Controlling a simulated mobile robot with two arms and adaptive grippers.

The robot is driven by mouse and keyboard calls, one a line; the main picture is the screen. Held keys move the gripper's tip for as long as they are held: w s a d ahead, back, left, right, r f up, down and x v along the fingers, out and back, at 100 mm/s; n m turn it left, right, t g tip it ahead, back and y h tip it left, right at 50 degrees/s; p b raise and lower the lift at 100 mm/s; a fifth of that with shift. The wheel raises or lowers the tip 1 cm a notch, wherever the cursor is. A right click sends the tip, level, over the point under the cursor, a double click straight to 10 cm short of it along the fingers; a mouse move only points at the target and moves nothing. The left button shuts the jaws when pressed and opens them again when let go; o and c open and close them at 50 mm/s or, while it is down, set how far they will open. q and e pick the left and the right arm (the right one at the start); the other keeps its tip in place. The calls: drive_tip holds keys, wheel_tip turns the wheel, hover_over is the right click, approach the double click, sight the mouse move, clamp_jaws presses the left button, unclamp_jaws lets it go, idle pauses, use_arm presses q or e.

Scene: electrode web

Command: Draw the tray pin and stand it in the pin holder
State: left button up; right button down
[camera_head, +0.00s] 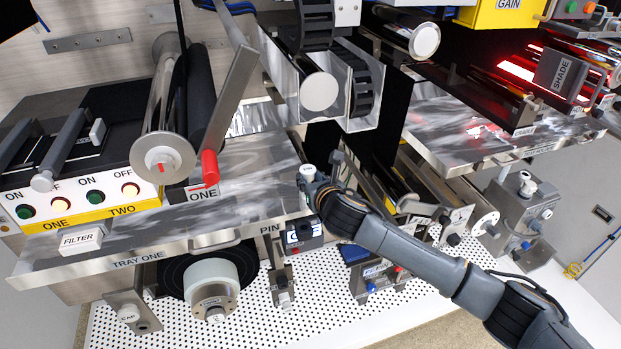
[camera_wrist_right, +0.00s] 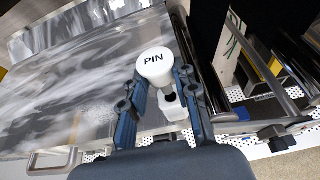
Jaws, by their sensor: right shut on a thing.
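The tray pin has a round white head marked PIN (camera_wrist_right: 155,62). In the head view its white head (camera_head: 308,171) shows at the right end of the TRAY ONE metal tray (camera_head: 250,172). My right gripper (camera_head: 313,183) is there, shut on the pin; in the wrist view its blue fingers (camera_wrist_right: 160,82) stand either side of the pin just below the head. The fingers hide part of the shaft, and I cannot tell whether its lower end is still in the tray. I cannot identify the pin holder for certain. My left gripper is not in view.
A white perforated board (camera_head: 260,318) lies below, with a small metal bracket (camera_head: 283,285) and a blue box (camera_head: 375,275) on it. A second metal tray (camera_head: 480,130) is at right. Rollers and a red-tipped lever (camera_head: 209,167) stand above the first tray.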

idle(0.4)
drive_tip(key=shift+p, duration=0.4)
drive_tip(key=shift+p, duration=0.55)
idle(0.8)
drive_tip(key=shift+f+b, duration=0.9)
drive_tip(key=shift+f, duration=1.15)
drive_tip(key=c, duration=0.9)
unclamp_jaws()
drive_tip(key=shift+c, duration=0.2)
